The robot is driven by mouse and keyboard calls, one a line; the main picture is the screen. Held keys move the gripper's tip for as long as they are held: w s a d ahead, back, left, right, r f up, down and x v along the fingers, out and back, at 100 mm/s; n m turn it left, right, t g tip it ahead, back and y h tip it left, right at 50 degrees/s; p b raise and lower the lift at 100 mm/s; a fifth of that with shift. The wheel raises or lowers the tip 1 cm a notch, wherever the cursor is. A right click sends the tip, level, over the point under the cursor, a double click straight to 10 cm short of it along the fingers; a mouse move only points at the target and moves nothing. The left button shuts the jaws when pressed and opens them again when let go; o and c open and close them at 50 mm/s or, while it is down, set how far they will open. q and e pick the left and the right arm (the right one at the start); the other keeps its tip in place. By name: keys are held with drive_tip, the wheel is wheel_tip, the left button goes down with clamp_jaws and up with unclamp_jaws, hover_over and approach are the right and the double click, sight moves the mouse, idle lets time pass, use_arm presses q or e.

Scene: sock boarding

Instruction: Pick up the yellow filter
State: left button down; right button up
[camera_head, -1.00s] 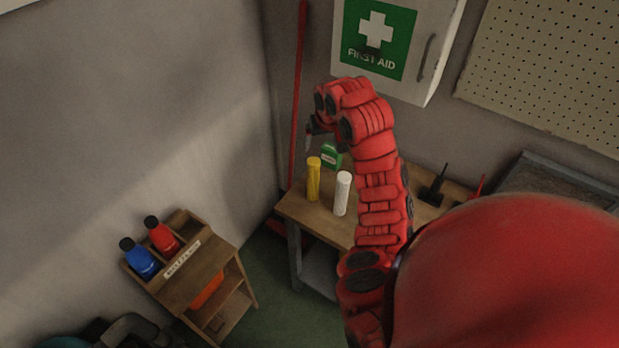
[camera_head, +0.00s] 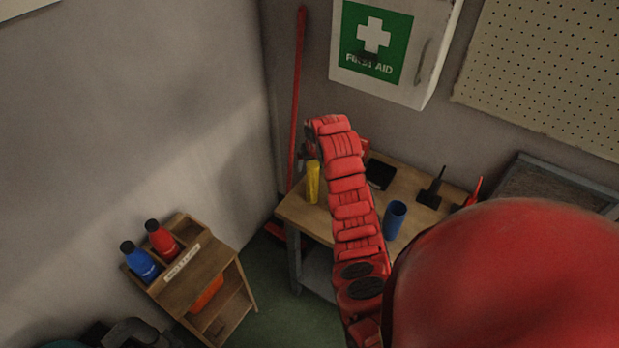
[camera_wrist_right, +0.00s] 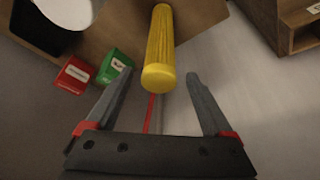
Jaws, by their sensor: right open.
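The yellow filter (camera_head: 312,182) is an upright ribbed cylinder near the left end of the wooden workbench (camera_head: 292,210). In the right wrist view the yellow filter (camera_wrist_right: 159,50) lies ahead of the gap between my right gripper's fingers, nearer the top of the picture. My right gripper (camera_wrist_right: 158,92) is open, with nothing between its fingers. In the head view it is mostly hidden behind my red arm, close to the filter. My left gripper is not in view.
A blue cup (camera_head: 395,219) and black tools (camera_head: 432,188) stand on the bench to the right. The wrist view shows a green box (camera_wrist_right: 114,66), a red box (camera_wrist_right: 75,75) and a white cylinder (camera_wrist_right: 65,10) near the filter. A small wooden stand (camera_head: 190,282) holds blue and red bottles.

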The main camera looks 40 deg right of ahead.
drive_tip(key=shift+f, duration=0.5)
drive_tip(key=shift+r, duration=0.1)
clamp_jaws()
